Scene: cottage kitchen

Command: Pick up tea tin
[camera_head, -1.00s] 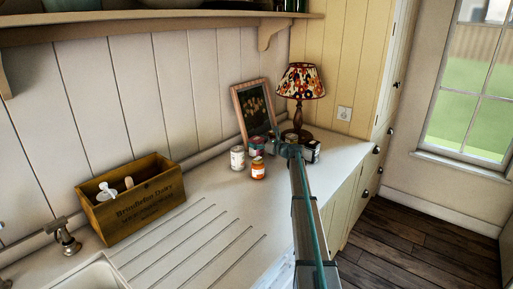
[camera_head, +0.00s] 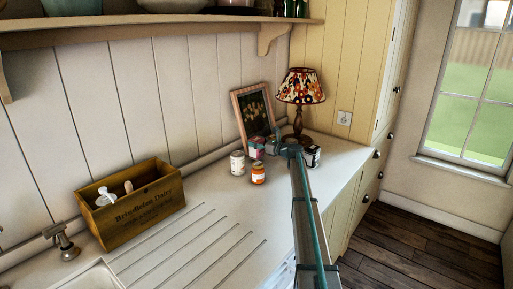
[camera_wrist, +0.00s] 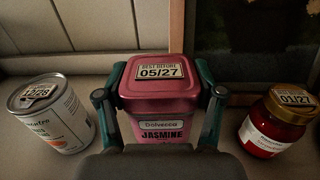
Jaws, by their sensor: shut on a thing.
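The tea tin (camera_wrist: 157,106) is a pink, square-sided tin with a pale label reading "JASMINE" and a "BEST BEFORE 05/27" sticker on its lid. It is upright in the middle of the wrist view. My gripper (camera_wrist: 160,88) is shut on it, with one teal finger against each side. The tin's base is hidden behind the gripper body, so I cannot tell whether it touches the counter. In the head view my arm reaches over the counter to the group of small containers, and the tin shows small beside the gripper.
A white can (camera_wrist: 52,113) stands left of the tin and a red jar (camera_wrist: 277,120) right. An orange jar (camera_head: 258,174) stands in front. A picture frame (camera_head: 252,108) and lamp (camera_head: 299,88) are behind. A wooden box (camera_head: 137,208) sits left. The ridged drainer (camera_head: 190,245) is clear.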

